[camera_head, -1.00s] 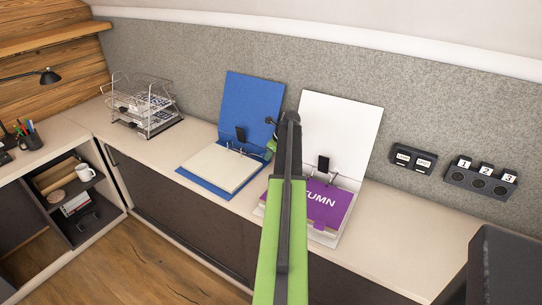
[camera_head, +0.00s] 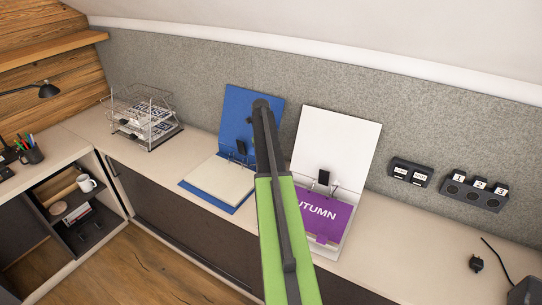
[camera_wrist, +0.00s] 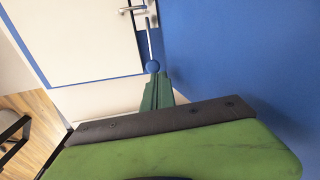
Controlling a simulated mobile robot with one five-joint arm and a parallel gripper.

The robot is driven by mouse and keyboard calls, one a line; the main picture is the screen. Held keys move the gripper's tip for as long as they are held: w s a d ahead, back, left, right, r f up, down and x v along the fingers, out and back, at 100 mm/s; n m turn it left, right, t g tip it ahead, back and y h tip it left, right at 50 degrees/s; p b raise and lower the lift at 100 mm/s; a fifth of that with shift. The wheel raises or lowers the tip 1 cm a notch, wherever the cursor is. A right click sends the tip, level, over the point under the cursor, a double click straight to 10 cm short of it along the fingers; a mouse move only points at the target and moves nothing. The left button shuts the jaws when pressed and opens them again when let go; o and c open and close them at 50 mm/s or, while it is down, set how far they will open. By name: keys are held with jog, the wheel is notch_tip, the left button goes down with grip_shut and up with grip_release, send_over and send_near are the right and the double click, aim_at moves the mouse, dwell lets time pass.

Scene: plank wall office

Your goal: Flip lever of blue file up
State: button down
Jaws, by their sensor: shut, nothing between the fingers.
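The blue file (camera_head: 235,105) lies open on the cabinet top, its cover standing against the grey panel and its white paper stack (camera_head: 218,183) flat in front. In the wrist view its cover (camera_wrist: 240,60) fills the right and its paper (camera_wrist: 75,35) the upper left. In the head view my arm hides the gripper.
A white file (camera_head: 338,135) with a purple AUTUMN sheet (camera_head: 320,215) stands open just right of the blue one. A wire tray (camera_head: 145,115) is at the left. Black number blocks (camera_head: 475,190) and a plug (camera_head: 477,263) are at the right.

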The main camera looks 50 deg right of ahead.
jog(key=shift+w+a+r, duration=0.2)
jog(key=shift+w+r, duration=0.25)
jog(key=shift+w+a, duration=0.15)
jog(key=shift+w, duration=0.15)
jog(key=shift+p, duration=0.3)
dwell(0.5)
jog(key=shift+r+p, duration=0.75)
jog(key=shift+r, duration=0.05)
notch_tip(320, 180, up, 10)
jog(key=s+p, duration=0.1)
jog(key=p, duration=0.8)
jog(key=shift+s+p, duration=0.25)
jog(key=shift+p, duration=0.15)
